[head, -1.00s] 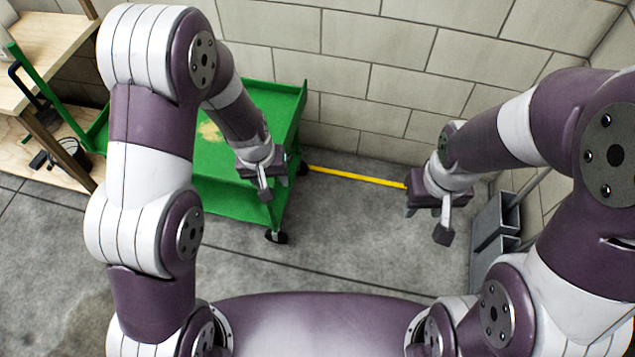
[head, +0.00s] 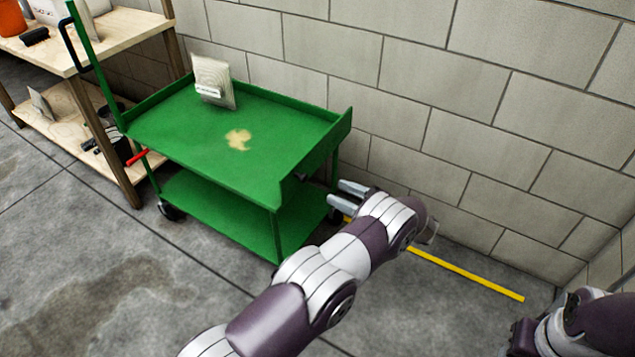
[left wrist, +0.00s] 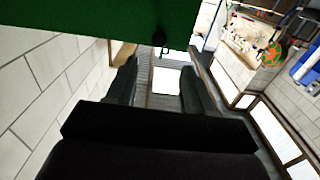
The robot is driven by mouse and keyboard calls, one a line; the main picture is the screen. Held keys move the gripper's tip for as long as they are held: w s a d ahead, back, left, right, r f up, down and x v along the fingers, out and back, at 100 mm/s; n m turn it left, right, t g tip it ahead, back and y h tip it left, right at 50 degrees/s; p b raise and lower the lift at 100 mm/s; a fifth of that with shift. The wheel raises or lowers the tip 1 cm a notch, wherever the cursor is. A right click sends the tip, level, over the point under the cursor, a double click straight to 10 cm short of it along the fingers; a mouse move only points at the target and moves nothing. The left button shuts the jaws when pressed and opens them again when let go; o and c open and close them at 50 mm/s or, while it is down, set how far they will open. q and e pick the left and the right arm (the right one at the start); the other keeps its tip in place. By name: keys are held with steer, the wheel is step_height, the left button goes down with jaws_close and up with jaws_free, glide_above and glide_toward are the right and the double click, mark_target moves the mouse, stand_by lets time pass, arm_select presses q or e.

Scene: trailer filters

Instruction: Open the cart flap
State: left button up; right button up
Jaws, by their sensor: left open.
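The green cart (head: 190,140) stands against the wall in the head view. An upright green panel (head: 318,152), which looks like the flap, closes its right end. My left gripper (head: 345,194) is just right of and below that panel, with its two fingers apart and nothing between them. In the left wrist view, the fingers (left wrist: 157,88) are spread. A green cart panel (left wrist: 90,16) crosses the top there, with a small dark latch-like part (left wrist: 160,42) at its lower edge. My right gripper (head: 520,338) is partly seen at the lower right; its fingers are unclear.
A pale packet-like filter (head: 213,80) stands at the back of the cart top. A red handle (head: 138,157) sticks out at the cart's left. A wooden shelf (head: 70,100) is at the left. The block wall (head: 480,130) is close behind; the floor in front is open.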

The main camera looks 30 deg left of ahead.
mark_target(306, 178)
arm_select(q)
steer(key=a, duration=0.9)
steer(key=shift+w+a+b, duration=0.25)
steer(key=shift+w+b, duration=0.1)
steer(key=shift+b, duration=0.05)
steer(key=shift+c, duration=0.3)
jaws_close()
